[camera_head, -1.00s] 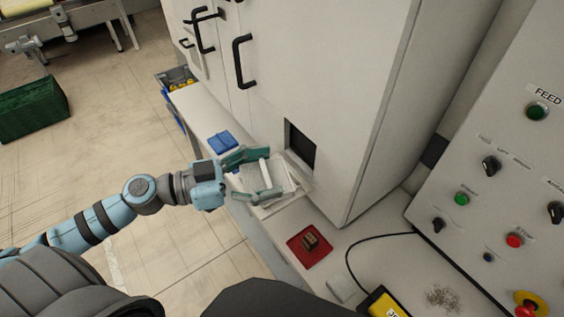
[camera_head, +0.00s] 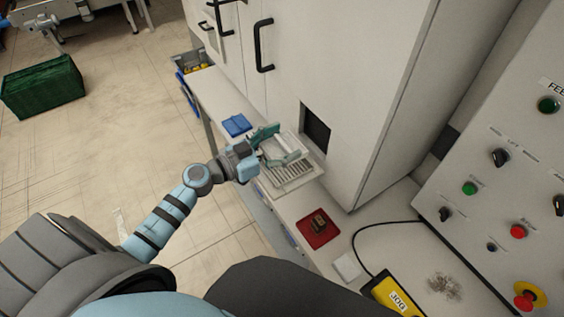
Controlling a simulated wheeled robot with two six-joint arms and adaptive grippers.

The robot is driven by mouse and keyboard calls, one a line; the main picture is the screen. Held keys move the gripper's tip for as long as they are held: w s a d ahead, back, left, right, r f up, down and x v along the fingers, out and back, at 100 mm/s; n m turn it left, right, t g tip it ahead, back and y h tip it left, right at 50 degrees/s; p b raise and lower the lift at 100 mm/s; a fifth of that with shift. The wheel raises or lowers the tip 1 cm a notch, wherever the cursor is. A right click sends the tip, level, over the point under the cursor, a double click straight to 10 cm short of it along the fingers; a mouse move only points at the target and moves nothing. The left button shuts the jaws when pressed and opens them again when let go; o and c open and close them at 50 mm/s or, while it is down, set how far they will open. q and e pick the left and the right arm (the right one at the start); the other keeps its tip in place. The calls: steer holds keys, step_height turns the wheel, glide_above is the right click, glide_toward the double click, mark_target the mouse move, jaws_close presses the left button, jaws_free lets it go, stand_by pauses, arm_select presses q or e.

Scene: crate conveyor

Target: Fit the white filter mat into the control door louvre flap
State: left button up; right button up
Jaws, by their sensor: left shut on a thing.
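The control door louvre flap (camera_head: 293,178) is a pale slatted panel. It lies folded out below the dark square opening (camera_head: 316,129) in the white cabinet door. My left gripper (camera_head: 284,145) is over the flap's far left part, with its green fingers closed on the white filter mat (camera_head: 274,151). Only a small pale part of the mat shows between the fingers. I cannot tell whether the mat touches the flap. My right gripper is not in view.
A blue item (camera_head: 236,125) lies on the ledge left of the flap. A red tray (camera_head: 318,229) with a small brown block, a white pad (camera_head: 347,267) and a yellow pendant (camera_head: 392,297) with a black cable lie nearer. The control panel (camera_head: 500,190) stands at right.

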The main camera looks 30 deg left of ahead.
mark_target(282, 155)
arm_select(q)
step_height(282, 155, down, 4)
steer(key=shift+r+b, duration=0.15)
steer(key=shift+b, duration=0.95)
steer(key=shift+w, duration=0.1)
steer(key=shift+f, duration=0.3)
steer(key=shift+f, duration=0.25)
steer(key=o, duration=1.1)
steer(key=shift+r, duration=0.1)
